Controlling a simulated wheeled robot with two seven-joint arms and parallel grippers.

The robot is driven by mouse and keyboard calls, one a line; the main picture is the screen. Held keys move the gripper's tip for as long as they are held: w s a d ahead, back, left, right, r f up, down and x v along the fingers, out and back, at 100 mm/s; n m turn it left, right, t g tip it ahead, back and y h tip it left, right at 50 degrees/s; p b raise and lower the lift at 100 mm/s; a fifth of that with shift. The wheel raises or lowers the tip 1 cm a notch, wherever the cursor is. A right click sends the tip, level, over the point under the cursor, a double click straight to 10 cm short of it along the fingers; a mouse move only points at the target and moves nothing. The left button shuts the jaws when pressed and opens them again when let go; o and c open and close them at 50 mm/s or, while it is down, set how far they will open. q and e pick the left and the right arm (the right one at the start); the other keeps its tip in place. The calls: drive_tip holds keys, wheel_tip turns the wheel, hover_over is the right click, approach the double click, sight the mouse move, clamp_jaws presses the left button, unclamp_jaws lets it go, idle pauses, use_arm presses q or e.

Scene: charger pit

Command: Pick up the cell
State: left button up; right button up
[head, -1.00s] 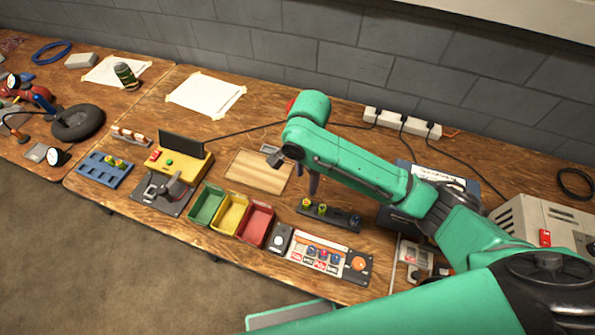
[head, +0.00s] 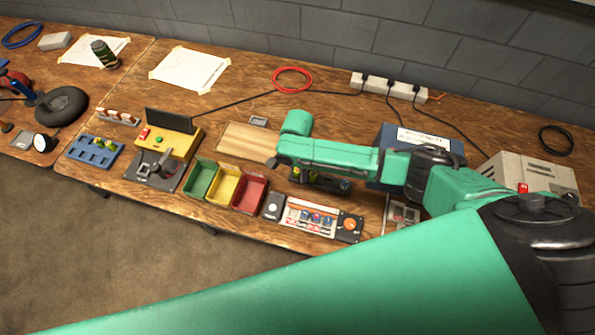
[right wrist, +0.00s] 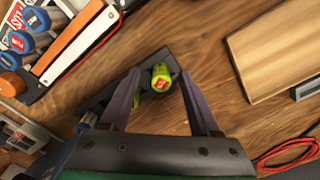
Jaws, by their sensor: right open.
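A black holder (head: 330,184) on the bench carries yellow-green cells and a blue one. In the right wrist view a yellow-green cell (right wrist: 161,77) with a red mark on its end stands at one end of the holder. My right gripper (right wrist: 160,72) is open, its two dark fingers on either side of this cell in the picture. No contact shows, and I cannot tell how far down the fingers reach. Another yellow-green cell is partly hidden by a finger. In the head view my right arm hides the gripper. My left gripper is out of view.
A wooden board (head: 235,142) lies beside the holder. Green, yellow and red bins (head: 250,191) and a labelled control panel (head: 312,217) stand nearer the front edge. A blue box (head: 388,160), power strip (head: 397,90) and red cable coil (head: 292,79) lie behind.

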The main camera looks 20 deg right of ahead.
drive_tip(key=shift+w, duration=0.1)
clamp_jaws()
drive_tip(key=shift+r, duration=0.1)
